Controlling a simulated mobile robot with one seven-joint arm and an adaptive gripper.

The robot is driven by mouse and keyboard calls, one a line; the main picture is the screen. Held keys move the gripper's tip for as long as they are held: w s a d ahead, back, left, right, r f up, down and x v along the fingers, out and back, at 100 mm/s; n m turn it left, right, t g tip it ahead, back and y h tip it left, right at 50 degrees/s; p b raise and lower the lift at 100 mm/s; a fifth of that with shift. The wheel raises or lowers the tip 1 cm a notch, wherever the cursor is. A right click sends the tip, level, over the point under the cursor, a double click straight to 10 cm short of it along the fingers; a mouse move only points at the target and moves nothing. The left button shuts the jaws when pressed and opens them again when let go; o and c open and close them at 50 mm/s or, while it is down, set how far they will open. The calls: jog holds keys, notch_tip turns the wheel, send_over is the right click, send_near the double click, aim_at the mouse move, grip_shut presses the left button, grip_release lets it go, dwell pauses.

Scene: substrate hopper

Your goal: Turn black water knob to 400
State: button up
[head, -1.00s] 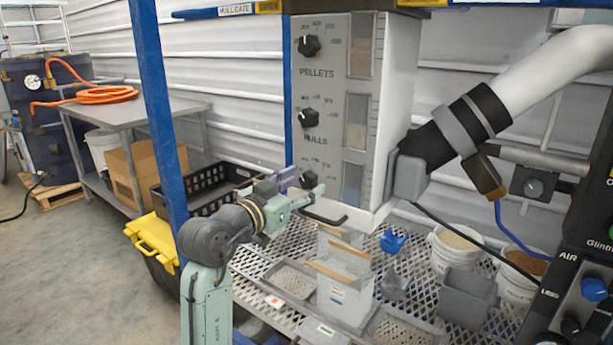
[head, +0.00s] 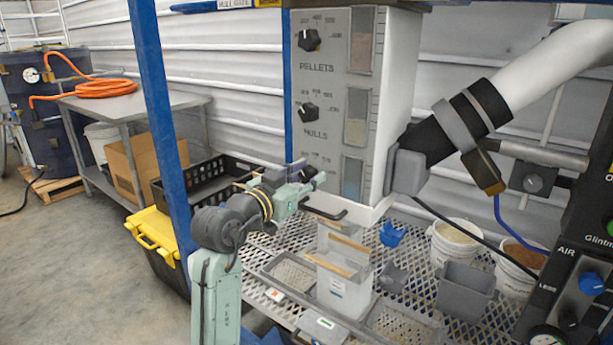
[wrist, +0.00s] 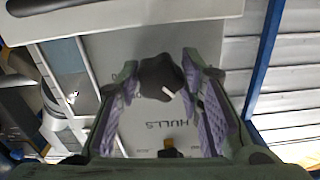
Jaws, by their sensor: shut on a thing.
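The black water knob (wrist: 160,76) is the lowest knob on the white hopper panel (head: 335,90), below the HULLS label. In the wrist view it sits between my gripper's purple-padded fingers (wrist: 163,95), which are shut on it. A white pointer mark shows on the knob's face. In the head view my gripper (head: 308,178) is at the panel's lower left and hides most of this knob. The number scale around it is covered, so I cannot read its setting.
The PELLETS knob (head: 309,40) and HULLS knob (head: 308,112) are above on the same panel. A black handle (head: 325,213) sticks out just below my gripper. A blue post (head: 160,110) stands left of my arm. A mesh bench (head: 410,270) with bins is below.

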jog(key=c, duration=0.4)
jog(key=shift+f+m+b, duration=0.15)
jog(key=shift+m+b, duration=0.25)
jog(key=shift+b, duration=0.25)
jog(key=m+b, duration=0.1)
jog(key=b, duration=0.1)
jog(key=shift+f+m+b, duration=0.15)
jog(key=shift+m+b, duration=0.25)
jog(key=m+b, duration=0.3)
jog(key=shift+r+m+b, duration=0.2)
jog(key=shift+m+b, duration=0.8)
jog(key=shift+m, duration=0.1)
jog(key=o, duration=1.2)
jog(key=shift+r, duration=0.1)
